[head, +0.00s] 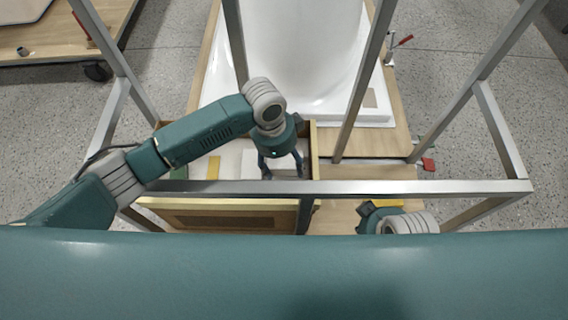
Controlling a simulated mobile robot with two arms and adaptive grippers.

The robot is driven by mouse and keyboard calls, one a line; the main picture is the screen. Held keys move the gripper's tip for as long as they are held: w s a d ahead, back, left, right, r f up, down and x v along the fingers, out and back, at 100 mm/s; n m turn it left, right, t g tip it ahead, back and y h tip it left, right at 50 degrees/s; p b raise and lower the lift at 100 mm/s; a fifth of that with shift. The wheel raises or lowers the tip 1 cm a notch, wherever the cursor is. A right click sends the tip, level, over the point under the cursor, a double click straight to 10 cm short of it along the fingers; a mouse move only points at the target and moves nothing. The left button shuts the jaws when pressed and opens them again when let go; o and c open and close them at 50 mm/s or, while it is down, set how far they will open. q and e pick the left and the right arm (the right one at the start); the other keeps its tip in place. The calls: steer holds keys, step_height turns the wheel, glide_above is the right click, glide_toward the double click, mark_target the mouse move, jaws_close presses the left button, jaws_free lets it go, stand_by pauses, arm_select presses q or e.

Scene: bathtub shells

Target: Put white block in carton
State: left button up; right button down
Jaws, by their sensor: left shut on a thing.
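My left gripper (281,174) points down inside an open, wood-walled carton (314,140) behind the metal rail. Its two dark fingers stand apart and are shut on a white block (281,165), which shows as a pale patch between them. The block's lower part is hard to make out against the pale carton floor. My right arm shows only in part at the lower right, with its grey wrist and a teal end. Its fingers cannot be made out there.
A metal frame (340,187) crosses in front of the carton, with posts on both sides. A large white tub shell (300,55) stands behind it. A yellow piece (213,167) lies at the carton's left. A wooden panel (225,215) is in front.

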arm_select(q)
steer(key=shift+f, duration=0.15)
steer(key=shift+f, duration=0.45)
arm_select(e)
steer(key=shift+f, duration=0.15)
arm_select(q)
steer(key=o, duration=0.8)
arm_select(e)
steer(key=shift+f, duration=0.1)
